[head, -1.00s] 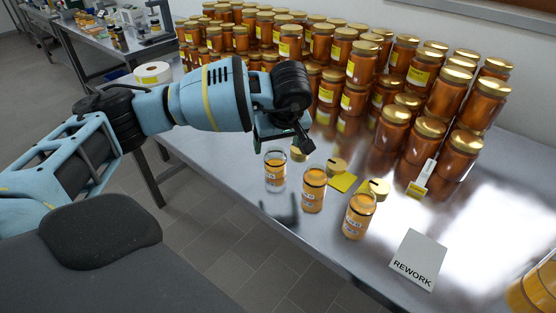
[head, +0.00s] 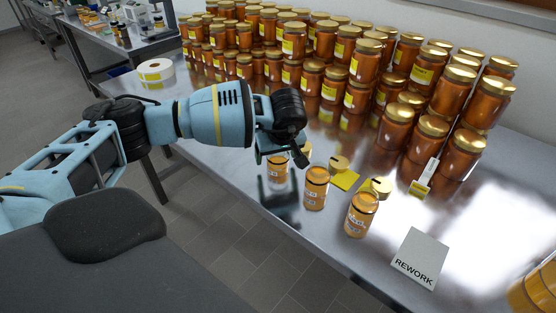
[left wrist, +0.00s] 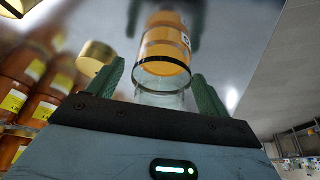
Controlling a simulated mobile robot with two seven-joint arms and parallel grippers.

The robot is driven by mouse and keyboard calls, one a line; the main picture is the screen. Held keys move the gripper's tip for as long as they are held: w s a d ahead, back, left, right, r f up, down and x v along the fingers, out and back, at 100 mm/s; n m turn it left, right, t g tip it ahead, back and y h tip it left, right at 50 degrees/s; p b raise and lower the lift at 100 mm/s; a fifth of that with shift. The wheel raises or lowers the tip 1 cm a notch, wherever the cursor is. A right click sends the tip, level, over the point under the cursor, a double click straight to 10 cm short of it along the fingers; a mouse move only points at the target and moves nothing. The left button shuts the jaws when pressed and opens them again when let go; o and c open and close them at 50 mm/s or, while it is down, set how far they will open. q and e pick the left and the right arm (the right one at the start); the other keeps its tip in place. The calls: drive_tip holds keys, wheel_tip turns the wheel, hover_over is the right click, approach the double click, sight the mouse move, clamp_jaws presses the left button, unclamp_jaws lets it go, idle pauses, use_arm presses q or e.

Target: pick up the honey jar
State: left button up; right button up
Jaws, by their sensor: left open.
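Three lidless honey jars with amber honey and clear glass tops stand in a row along the near edge of the metal table. The leftmost honey jar (head: 277,172) is partly hidden behind my left gripper (head: 284,154) in the head view. In the left wrist view this jar (left wrist: 163,60) lies between the two green fingers of my open left gripper (left wrist: 161,85). I cannot tell whether a finger touches it. The middle honey jar (head: 315,190) and the right honey jar (head: 361,215) stand apart from the gripper. My right gripper is not in view.
Gold lids (head: 339,163) and a yellow pad (head: 345,180) lie behind the jars. Stacked lidded jars (head: 365,60) fill the back of the table. A "REWORK" card (head: 420,257) lies at the right front. A label roll (head: 156,69) is at the far left.

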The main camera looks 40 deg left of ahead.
use_arm(q)
drive_tip(key=shift+c, duration=0.3)
drive_tip(key=c, duration=1.2)
drive_tip(key=shift+r, duration=0.45)
drive_tip(key=v, duration=0.2)
drive_tip(key=shift+a+r, duration=0.15)
drive_tip(key=shift+r, duration=0.3)
drive_tip(key=s+d, duration=0.2)
drive_tip(key=s, duration=0.2)
drive_tip(key=s+d+r, duration=0.1)
drive_tip(key=s+d, duration=0.2)
drive_tip(key=s, duration=0.2)
drive_tip(key=s+d, duration=0.2)
drive_tip(key=s, duration=0.2)
drive_tip(key=shift+s+d+r+b, duration=0.2)
drive_tip(key=shift+d+b, duration=0.1)
drive_tip(key=shift+b, duration=0.05)
